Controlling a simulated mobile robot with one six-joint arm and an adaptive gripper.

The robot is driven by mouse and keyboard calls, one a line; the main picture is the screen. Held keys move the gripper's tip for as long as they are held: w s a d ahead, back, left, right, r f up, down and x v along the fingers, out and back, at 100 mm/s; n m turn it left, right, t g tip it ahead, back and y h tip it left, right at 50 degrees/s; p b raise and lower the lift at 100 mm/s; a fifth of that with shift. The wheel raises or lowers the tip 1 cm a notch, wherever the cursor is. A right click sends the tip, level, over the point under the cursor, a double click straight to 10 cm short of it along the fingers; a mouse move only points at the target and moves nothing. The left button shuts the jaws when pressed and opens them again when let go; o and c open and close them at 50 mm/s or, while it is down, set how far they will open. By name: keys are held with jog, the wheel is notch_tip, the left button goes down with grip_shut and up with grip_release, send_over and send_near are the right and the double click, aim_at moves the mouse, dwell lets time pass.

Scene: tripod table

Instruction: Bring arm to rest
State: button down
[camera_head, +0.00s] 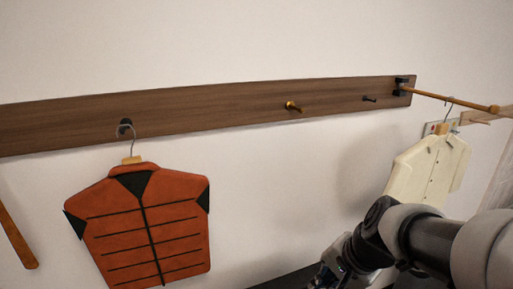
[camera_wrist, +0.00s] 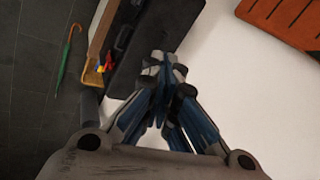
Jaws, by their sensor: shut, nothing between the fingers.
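My arm comes in from the lower right in the head view. My gripper (camera_head: 328,274) is at the bottom edge there, partly cut off, below the wooden rail. In the wrist view my gripper (camera_wrist: 163,66) has its fingertips together and nothing between them. It is apart from the hanging clothes.
A wooden rail (camera_head: 215,105) with hooks runs along the wall. An orange-red jacket (camera_head: 140,226) hangs at left; a cream shirt (camera_head: 426,172) hangs from a rod (camera_head: 445,98) close to my arm. A dark surface (camera_wrist: 158,30) lies below; a green-and-orange stick (camera_wrist: 64,60) is at left.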

jog(key=s+r+n+h+b, duration=0.1)
jog(key=s+n+h+b, duration=0.1)
jog(key=s+n, duration=0.8)
jog(key=s+b, duration=0.1)
jog(key=s, duration=0.5)
jog(key=shift+s+t+h, duration=0.3)
jog(key=shift+d+r, duration=0.1)
jog(key=shift+d, duration=0.05)
